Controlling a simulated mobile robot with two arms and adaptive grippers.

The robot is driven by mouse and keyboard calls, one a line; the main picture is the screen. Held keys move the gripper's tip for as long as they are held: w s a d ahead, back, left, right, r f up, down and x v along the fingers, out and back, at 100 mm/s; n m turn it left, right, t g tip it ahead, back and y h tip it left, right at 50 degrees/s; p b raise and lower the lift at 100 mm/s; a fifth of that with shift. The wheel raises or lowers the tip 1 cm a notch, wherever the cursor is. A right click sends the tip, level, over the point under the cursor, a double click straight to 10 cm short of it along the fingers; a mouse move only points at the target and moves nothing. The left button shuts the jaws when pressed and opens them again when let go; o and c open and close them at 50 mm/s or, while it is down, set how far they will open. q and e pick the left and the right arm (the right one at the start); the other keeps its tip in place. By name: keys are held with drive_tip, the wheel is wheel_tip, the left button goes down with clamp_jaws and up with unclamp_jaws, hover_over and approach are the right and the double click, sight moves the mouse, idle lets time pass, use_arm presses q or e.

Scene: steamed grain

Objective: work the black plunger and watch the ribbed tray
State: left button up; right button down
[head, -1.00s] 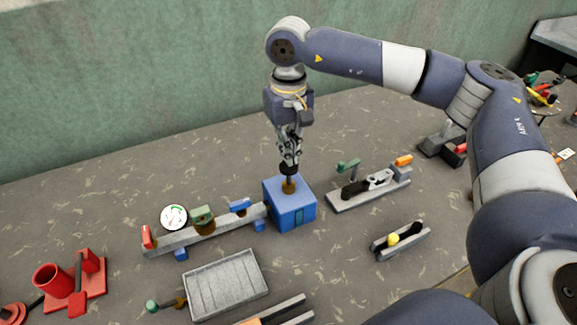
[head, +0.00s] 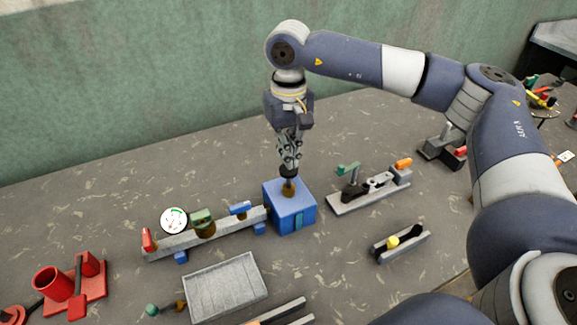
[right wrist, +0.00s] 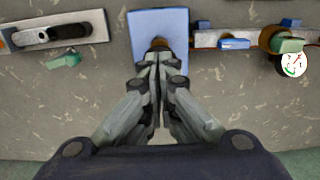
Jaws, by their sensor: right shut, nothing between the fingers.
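The black plunger (head: 288,171) stands upright on top of the blue box (head: 283,210), left of the picture's right half. My right gripper (head: 288,161) points straight down at the plunger's top, its fingers shut with nothing between them. The tips appear to touch the knob. In the right wrist view the closed fingertips (right wrist: 158,57) cover most of the plunger over the blue box (right wrist: 178,24). The grey ribbed tray (head: 226,287) lies at the front and looks empty. My left gripper is out of view.
A grey rail with a round dial (head: 173,220) runs left from the blue box. A red fixture (head: 78,287) is at the front left. A grey slide fixture (head: 369,196) and a small grey holder with a yellow knob (head: 392,243) stand to the right.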

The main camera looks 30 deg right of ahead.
drive_tip(key=shift+f, duration=0.1)
drive_tip(key=shift+f+b, duration=2.1)
drive_tip(key=shift+f, duration=0.45)
drive_tip(key=shift+r+p, duration=2.25)
drive_tip(key=shift+r, duration=1.65)
